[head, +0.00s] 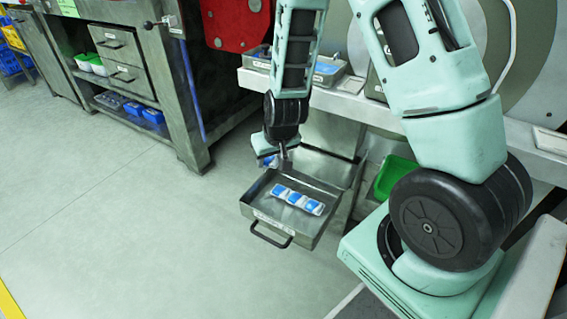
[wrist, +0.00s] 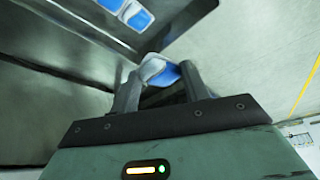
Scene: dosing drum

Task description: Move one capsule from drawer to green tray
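My gripper (head: 276,160) is shut on a blue and white capsule (head: 267,161), above the back left corner of the open drawer. In the wrist view the capsule (wrist: 160,73) sits between the two fingers (wrist: 160,82). The metal drawer (head: 258,221) is pulled out, with its black handle at the front. Several blue and white capsules (head: 297,199) lie in a row inside it; some also show at the top of the wrist view (wrist: 134,14). The green tray (head: 396,174) is right of the drawer, partly hidden by my arm.
A steel bench (head: 180,100) with drawers and a lower shelf of blue bins stands at the back left. A metal tray (head: 328,78) rests on the machine ledge behind my arm. A red panel (head: 236,24) hangs at the top. The floor on the left is clear.

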